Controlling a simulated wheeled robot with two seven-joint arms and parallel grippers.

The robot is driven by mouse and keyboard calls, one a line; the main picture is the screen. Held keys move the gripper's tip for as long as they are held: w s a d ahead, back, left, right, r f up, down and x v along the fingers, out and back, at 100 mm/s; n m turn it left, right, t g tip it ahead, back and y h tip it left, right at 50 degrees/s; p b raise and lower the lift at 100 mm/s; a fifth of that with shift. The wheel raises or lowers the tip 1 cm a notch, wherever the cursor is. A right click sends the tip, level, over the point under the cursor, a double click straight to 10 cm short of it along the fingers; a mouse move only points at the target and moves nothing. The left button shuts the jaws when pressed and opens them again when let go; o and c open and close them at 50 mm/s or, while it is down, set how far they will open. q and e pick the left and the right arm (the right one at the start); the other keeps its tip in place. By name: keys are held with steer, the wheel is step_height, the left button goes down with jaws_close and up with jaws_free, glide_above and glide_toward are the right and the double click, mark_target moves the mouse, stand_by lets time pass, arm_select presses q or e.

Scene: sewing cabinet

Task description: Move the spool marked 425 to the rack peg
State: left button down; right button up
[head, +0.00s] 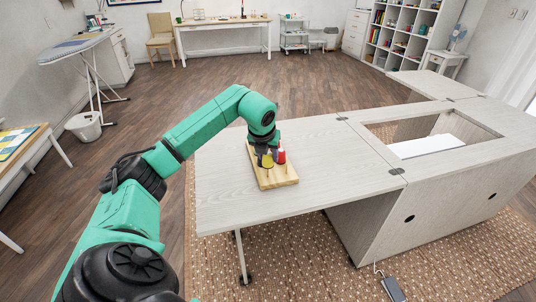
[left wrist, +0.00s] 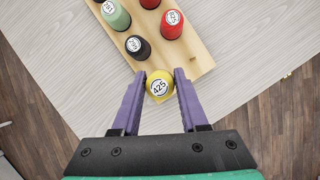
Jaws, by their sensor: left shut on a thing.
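The yellow spool marked 425 (left wrist: 159,87) is between the purple fingertips of my left gripper (left wrist: 160,78), which is shut on it. In the head view the yellow spool (head: 266,161) shows just below my left gripper (head: 267,152). The wooden rack (head: 276,177) lies on the cabinet top under the gripper. In the left wrist view the spool is over the near end of the rack (left wrist: 200,58); I cannot tell whether it rests there or is lifted. My right gripper is not in view.
A black spool (left wrist: 138,47), a green spool (left wrist: 116,16) and a red spool (left wrist: 171,23) stand on the rack close by; another red one is partly cut off. The pale cabinet top (head: 330,150) around the rack is clear. An opening (head: 440,145) lies at right.

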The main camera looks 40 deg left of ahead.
mark_target(268, 163)
arm_select(q)
steer(key=shift+f, duration=0.25)
steer(key=shift+f, duration=0.1)
steer(key=shift+f+b, duration=1.1)
steer(key=shift+f, duration=0.2)
steer(key=shift+c, duration=1.8)
jaws_free()
steer(key=v, duration=1.4)
steer(key=shift+r, duration=0.35)
